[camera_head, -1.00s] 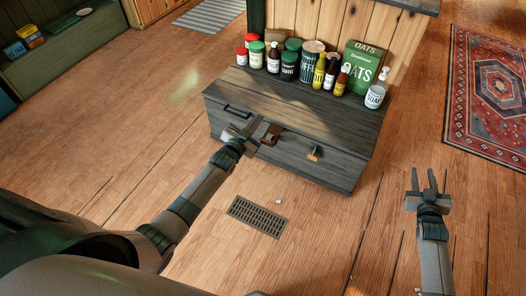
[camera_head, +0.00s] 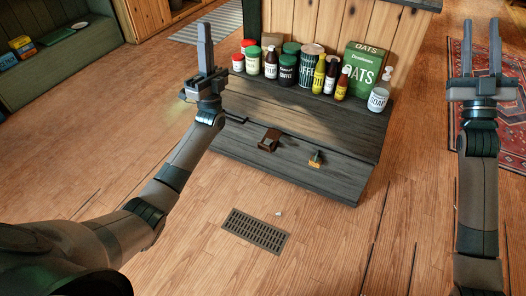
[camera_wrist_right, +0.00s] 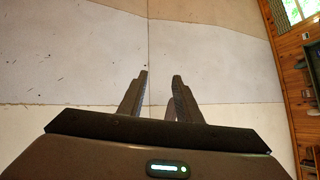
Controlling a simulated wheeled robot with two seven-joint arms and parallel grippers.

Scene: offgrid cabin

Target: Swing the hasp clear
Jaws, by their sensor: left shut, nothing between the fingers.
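A low dark wooden chest (camera_head: 335,178) stands in the middle of the head view. A brown metal fitting, apparently the hasp (camera_head: 268,139), is on its front upper edge. A smaller brass-coloured fitting (camera_head: 316,159) sits to its right; whether it is a lock or a second catch, I cannot tell. My left gripper (camera_head: 205,45) is shut and empty, raised up and to the left of the hasp, apart from it. My right gripper (camera_head: 480,45) is open and empty, right of the chest; its spread fingers show in the right wrist view (camera_wrist_right: 159,95).
Several jars, bottles, a green oats box (camera_head: 365,72) and a soap bottle (camera_head: 378,98) stand along the back of the lid. A dark handle (camera_head: 235,117) is at the chest's left. A floor vent (camera_head: 256,230) lies in front. A patterned rug (camera_head: 510,120) is at right.

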